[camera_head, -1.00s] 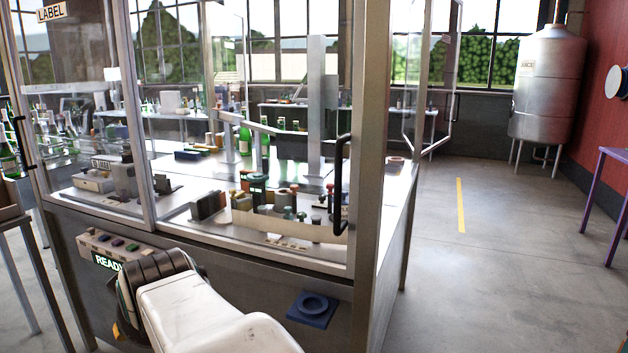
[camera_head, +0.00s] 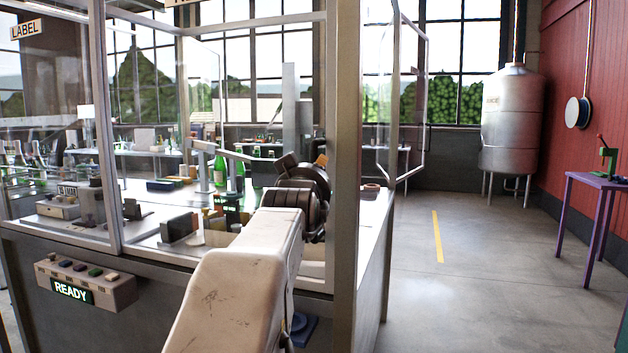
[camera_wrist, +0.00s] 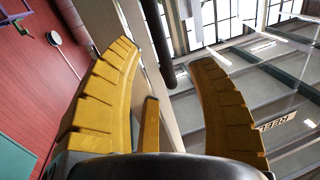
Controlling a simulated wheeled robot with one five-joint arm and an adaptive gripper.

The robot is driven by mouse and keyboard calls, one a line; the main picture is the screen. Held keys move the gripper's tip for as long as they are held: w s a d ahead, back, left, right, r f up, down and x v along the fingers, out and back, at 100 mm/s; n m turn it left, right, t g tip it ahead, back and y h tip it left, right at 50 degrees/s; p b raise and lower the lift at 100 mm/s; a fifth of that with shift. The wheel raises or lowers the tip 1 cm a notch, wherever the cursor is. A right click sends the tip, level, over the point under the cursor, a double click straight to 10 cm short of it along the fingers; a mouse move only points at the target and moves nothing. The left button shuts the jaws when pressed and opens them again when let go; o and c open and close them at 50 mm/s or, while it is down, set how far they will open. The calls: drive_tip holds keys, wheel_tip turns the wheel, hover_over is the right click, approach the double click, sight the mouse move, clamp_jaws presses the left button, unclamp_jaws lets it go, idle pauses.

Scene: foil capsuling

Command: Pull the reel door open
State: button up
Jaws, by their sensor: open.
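The reel door (camera_wrist: 225,90) is a glazed panel marked REEL, seen at an angle in the wrist view. Its black bar handle (camera_wrist: 157,38) lies in the gap between my gripper's yellow fingers (camera_wrist: 165,53). The fingers are spread apart and not closed on the bar; I cannot tell whether either touches it. In the head view, my gripper (camera_head: 320,160) is mostly hidden behind my wrist, with a bit of yellow showing beside the cabinet's corner post (camera_head: 345,130). The handle is hidden there by my arm.
A control box (camera_head: 85,285) with a READY display is on the cabinet front. A hinged glass panel (camera_head: 408,90) stands out at the cabinet's far right side. The floor (camera_head: 470,290) to the right is clear up to a purple table (camera_head: 597,181).

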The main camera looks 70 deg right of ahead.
drive_tip(key=p+x, duration=0.2)
drive_tip(key=x, duration=0.5)
drive_tip(key=shift+s+d+r, duration=0.1)
drive_tip(key=shift+s, duration=0.05)
drive_tip(key=shift+c, duration=0.4)
clamp_jaws()
